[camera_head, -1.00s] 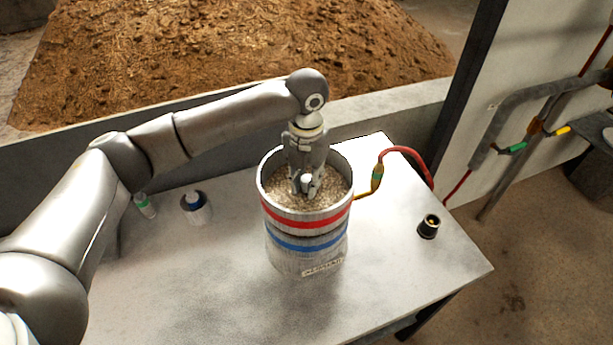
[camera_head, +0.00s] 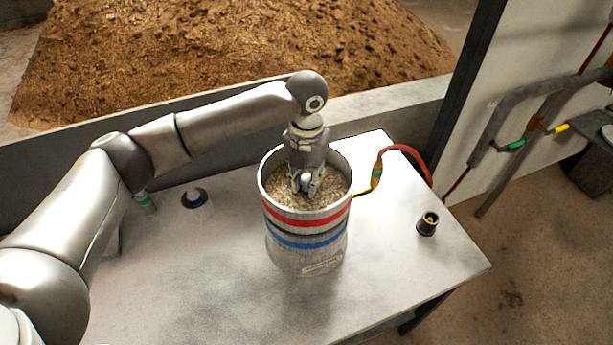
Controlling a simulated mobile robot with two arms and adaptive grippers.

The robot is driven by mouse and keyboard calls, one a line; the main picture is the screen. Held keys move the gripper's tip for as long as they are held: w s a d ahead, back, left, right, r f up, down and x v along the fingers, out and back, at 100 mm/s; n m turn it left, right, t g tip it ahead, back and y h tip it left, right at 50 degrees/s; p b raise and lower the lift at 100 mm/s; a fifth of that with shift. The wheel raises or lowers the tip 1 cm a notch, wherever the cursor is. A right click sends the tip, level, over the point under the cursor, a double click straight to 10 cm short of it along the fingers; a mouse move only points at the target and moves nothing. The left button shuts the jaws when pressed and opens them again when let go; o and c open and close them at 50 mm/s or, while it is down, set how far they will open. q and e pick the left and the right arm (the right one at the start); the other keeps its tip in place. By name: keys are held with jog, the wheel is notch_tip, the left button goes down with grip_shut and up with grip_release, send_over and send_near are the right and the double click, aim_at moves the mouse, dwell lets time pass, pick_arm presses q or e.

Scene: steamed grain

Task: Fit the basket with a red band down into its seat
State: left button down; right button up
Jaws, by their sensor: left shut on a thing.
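The basket with a red band (camera_head: 308,221) is a round, pale, open-topped vessel with grain (camera_head: 287,191) inside. It sits upright on or in a lower round vessel with a blue band (camera_head: 306,243), which I take for its seat; a thin dark line shows between the two. I cannot tell whether the basket is fully down. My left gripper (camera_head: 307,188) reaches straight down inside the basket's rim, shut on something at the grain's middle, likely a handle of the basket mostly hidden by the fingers. My right gripper is not in view.
The pale table (camera_head: 200,290) is mostly clear in front. A dark-topped jar (camera_head: 195,199) and a green-banded vial (camera_head: 146,204) stand at the left. A black cup-like piece (camera_head: 428,223) stands at the right.

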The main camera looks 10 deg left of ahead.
pick_arm(q)
jog(key=shift+f+p, duration=0.45)
jog(key=shift+f, duration=0.15)
dwell(1.1)
jog(key=c, duration=1.3)
grip_release()
jog(key=shift+o, duration=0.6)
jog(key=shift+s, duration=0.1)
jog(key=shift+f, duration=0.15)
notch_tip(320, 180, up, 12)
jog(key=shift+r, duration=0.1)
